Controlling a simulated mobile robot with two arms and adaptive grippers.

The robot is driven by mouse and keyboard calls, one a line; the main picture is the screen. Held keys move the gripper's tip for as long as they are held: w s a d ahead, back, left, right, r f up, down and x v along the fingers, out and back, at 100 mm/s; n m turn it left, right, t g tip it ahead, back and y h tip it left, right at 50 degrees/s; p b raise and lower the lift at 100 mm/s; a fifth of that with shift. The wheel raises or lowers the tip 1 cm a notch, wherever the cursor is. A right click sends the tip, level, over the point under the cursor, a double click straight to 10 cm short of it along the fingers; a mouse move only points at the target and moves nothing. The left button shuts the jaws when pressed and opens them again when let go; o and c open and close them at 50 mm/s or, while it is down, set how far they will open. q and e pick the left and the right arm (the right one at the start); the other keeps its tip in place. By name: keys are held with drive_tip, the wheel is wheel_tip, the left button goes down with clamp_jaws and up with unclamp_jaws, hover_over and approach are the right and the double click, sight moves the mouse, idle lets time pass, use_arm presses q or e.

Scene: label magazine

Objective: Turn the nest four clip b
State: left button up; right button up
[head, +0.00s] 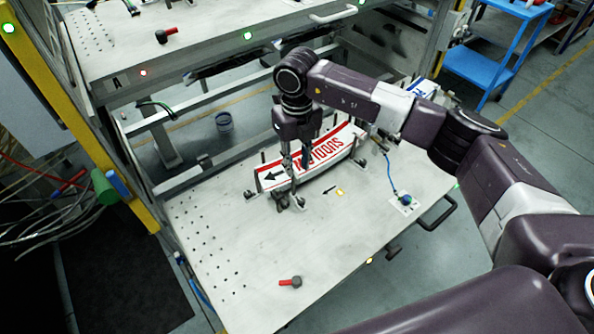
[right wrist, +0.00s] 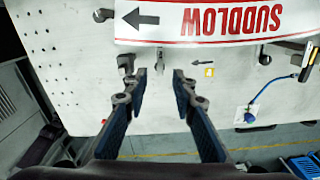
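A white curved piece with red "SUDDLOW" lettering and a black arrow (head: 268,176) lies in the nest on the light table (head: 235,240); it shows at the top of the right wrist view (right wrist: 220,22). Small dark clips stand around it: one at the left end (head: 248,195), one at the near edge (head: 299,203), one at the right (head: 358,161). I cannot tell which is clip b. My right gripper (right wrist: 160,76) is open and empty, pointing down over the near edge. A grey clip (right wrist: 126,62) stands just outside its left fingertip. My left gripper is out of view.
A red-and-black knob (head: 290,282) lies near the table's front. A blue cable ends in a blue knob (head: 406,199) at the right. A yellow tag (head: 340,191) sits near the nest. A frame with a raised shelf (head: 200,40) stands behind.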

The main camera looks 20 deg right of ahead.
sight(297, 176)
wheel_tip(297, 176, up, 8)
idle(0.7)
